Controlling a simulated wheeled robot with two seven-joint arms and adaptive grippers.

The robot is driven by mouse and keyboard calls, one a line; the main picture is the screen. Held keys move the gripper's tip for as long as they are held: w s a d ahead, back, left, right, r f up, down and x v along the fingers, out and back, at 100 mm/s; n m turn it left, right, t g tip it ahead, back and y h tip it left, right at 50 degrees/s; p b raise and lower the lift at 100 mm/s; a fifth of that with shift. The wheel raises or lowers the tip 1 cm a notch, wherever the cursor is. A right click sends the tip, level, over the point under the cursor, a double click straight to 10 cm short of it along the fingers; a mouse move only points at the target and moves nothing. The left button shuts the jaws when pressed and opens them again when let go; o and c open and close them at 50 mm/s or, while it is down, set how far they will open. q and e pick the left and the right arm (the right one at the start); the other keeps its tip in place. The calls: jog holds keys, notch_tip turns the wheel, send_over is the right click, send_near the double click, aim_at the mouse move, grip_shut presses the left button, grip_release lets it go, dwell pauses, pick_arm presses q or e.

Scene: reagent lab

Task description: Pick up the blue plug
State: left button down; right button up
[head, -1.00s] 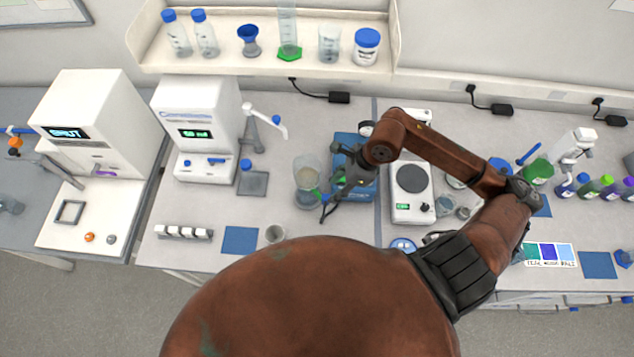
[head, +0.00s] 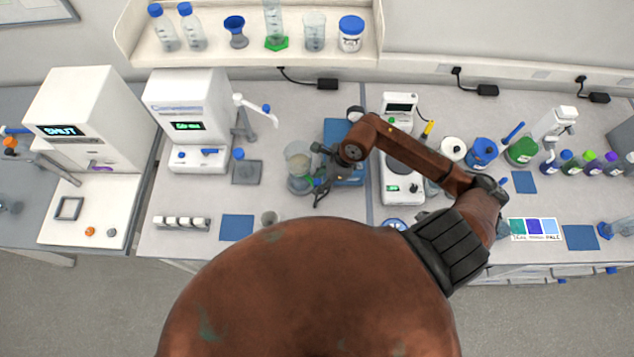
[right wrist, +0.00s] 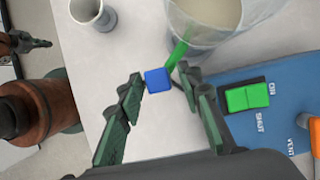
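The blue plug (right wrist: 158,80) is a small blue block on the pale bench top in the right wrist view. My right gripper (right wrist: 161,75) is open, its two dark green fingers on either side of the plug. A narrow gap shows at the right finger; whether the left finger touches it I cannot tell. In the head view my right gripper (head: 318,190) reaches down beside a glass beaker (head: 299,172), and I cannot make out the plug. At the left of the right wrist view a dark gripper-like end (right wrist: 30,42), probably my left gripper, shows small and unclear.
The beaker of cloudy liquid (right wrist: 215,25), with a green strip (right wrist: 178,52), stands just beyond the plug. A blue device (right wrist: 265,90) with a green switch (right wrist: 247,97) is at the right. A small cup (right wrist: 93,12) stands at the upper left. Bare bench lies left of the plug.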

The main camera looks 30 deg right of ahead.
jog(key=shift+s, duration=0.1)
jog(key=c, duration=0.8)
pick_arm(q)
jog(key=shift+s, duration=0.35)
pick_arm(e)
jog(key=shift+o, duration=0.2)
